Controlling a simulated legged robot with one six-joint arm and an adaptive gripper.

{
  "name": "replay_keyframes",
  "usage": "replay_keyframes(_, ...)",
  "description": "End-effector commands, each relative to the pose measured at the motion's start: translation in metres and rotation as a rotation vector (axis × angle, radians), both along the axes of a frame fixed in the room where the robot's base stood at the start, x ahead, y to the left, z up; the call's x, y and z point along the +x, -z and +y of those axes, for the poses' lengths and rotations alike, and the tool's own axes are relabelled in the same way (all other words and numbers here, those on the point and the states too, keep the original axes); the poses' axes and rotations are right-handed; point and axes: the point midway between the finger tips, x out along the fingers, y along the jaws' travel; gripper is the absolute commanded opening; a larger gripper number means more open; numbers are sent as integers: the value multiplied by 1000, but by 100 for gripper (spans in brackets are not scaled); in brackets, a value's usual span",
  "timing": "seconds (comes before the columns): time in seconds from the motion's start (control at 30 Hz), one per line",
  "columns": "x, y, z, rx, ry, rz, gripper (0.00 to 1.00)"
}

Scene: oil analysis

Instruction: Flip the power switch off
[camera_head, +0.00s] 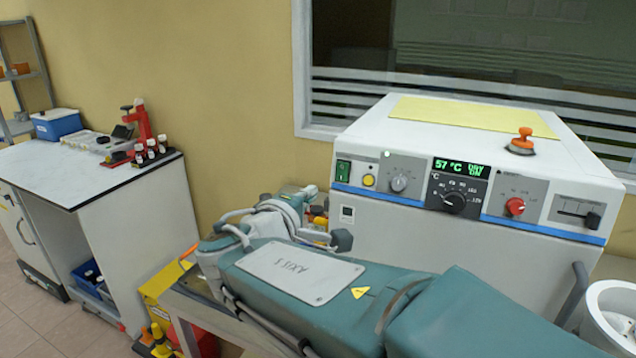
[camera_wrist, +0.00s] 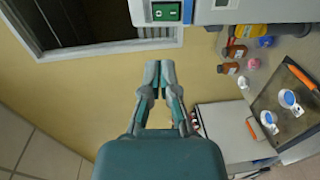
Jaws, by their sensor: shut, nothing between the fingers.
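The power switch (camera_head: 343,171) is a green rocker at the left end of the white oven-like machine's front panel (camera_head: 470,240). It also shows at the top edge of the wrist view (camera_wrist: 166,11). The machine's display (camera_head: 459,167) is lit green and reads 57 °C DRY ON. My gripper (camera_wrist: 160,68) is shut and empty, its fingertips together. In the wrist view the fingertips lie below the switch, apart from it. In the head view my arm crosses in front of the machine, and the fingertips are hard to make out there.
A yellow button (camera_head: 368,180), several knobs and a slider (camera_head: 578,211) share the panel. An orange-handled item (camera_head: 523,142) sits on the machine's top. A white-topped cabinet (camera_head: 60,165) with small bottles stands at left. The wrist view shows a dark tray (camera_wrist: 285,100) and bottles at right.

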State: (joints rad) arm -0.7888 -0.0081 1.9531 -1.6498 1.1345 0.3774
Motion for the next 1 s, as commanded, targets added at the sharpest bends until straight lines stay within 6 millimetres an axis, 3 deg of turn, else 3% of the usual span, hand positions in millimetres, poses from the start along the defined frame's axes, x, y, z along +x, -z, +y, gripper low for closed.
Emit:
replay_keyframes(0.6,104,11,-34,-5,3,3,0)
replay_keyframes(0.8,120,12,-42,-3,2,1,0)
replay_keyframes(1.0,121,13,-39,-6,0,1,0)
